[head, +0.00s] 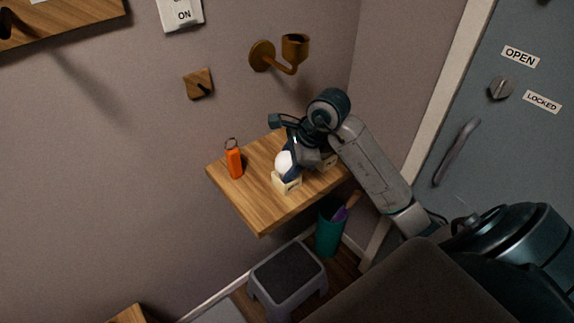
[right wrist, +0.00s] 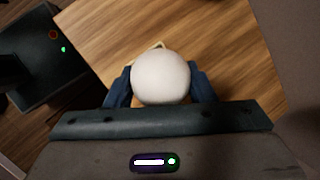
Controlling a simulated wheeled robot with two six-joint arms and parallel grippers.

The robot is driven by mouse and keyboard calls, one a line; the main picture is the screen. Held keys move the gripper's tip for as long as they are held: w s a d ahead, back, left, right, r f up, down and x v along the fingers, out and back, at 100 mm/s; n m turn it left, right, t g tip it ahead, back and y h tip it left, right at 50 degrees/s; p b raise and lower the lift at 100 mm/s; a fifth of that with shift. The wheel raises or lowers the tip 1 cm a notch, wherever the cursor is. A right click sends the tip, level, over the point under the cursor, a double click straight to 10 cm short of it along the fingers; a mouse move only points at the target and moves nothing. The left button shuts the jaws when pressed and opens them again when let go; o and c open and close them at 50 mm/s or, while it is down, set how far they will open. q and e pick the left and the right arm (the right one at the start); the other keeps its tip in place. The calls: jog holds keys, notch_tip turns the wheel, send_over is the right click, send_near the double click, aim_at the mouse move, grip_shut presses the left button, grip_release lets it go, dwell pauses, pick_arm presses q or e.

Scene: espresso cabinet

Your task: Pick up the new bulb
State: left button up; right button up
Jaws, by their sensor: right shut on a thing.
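The white round bulb (head: 283,162) is at a small pale holder block (head: 287,182) on the wooden wall shelf (head: 262,205). My right gripper (head: 289,165) reaches down over the shelf and is shut on the bulb. In the right wrist view the bulb (right wrist: 160,78) sits between the two blue fingers of my right gripper (right wrist: 160,88), and it hides most of the block below. I cannot tell whether the bulb is clear of the block. My left gripper is not in view.
An orange tag with a ring (head: 235,162) stands on the shelf's left. Another pale block (head: 328,161) is partly hidden behind my gripper. A brass wall lamp socket (head: 295,45) and a wooden knob switch (head: 198,84) are above. A step stool (head: 288,278) and teal bin (head: 330,229) stand below.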

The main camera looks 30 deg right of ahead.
aim_at(284, 153)
jog(key=shift+r, duration=0.1)
